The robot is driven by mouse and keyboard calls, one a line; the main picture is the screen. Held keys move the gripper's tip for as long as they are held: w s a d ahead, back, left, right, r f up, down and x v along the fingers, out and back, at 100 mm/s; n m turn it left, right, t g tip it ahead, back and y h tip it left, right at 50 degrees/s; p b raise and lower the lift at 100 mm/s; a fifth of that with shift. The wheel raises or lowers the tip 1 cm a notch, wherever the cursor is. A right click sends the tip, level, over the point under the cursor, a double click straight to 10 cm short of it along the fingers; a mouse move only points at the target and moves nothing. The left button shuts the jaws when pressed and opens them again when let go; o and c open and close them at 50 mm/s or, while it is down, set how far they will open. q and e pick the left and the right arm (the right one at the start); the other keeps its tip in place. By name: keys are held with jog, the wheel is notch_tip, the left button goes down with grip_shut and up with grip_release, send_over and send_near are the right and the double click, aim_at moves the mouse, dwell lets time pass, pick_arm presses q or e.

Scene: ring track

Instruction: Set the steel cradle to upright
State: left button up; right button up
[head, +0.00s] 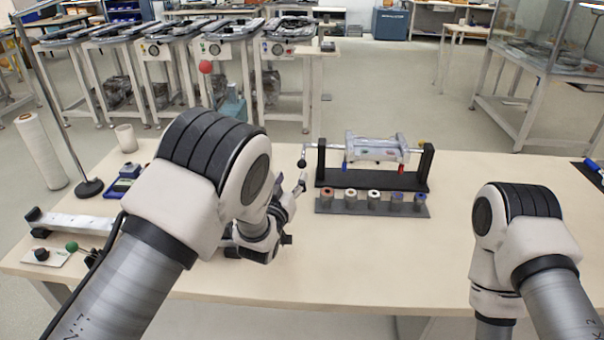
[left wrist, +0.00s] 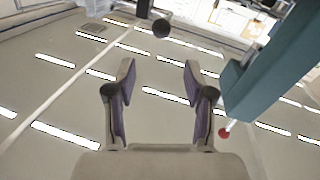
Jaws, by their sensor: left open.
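The steel cradle (head: 376,148) is a silver body hung on a shaft between two black posts. A red and a blue part point down from its underside. A crank with a black knob (head: 301,163) sticks out at the left post; a dark ball, probably this knob, also shows in the left wrist view (left wrist: 161,28), beyond the fingertips. My right gripper is out of view.
A dark rack (head: 422,212) with several small cylinders lies in front of the cradle stand. A stand pole base (head: 89,188), a white cup (head: 126,138) and a white bar (head: 72,222) lie on the left. The table's middle right is clear.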

aim_at(300, 166)
pick_arm(q)
jog(key=w, duration=0.3)
jog(key=w+d+f, duration=0.1)
jog(key=w, duration=0.1)
jog(key=w+d, duration=0.1)
jog(key=w, duration=0.2)
jog(key=shift+w+f, duration=0.25)
jog(key=shift+w, duration=0.05)
jog(key=shift+s+a+r, duration=0.1)
jog(key=c, duration=0.3)
grip_shut()
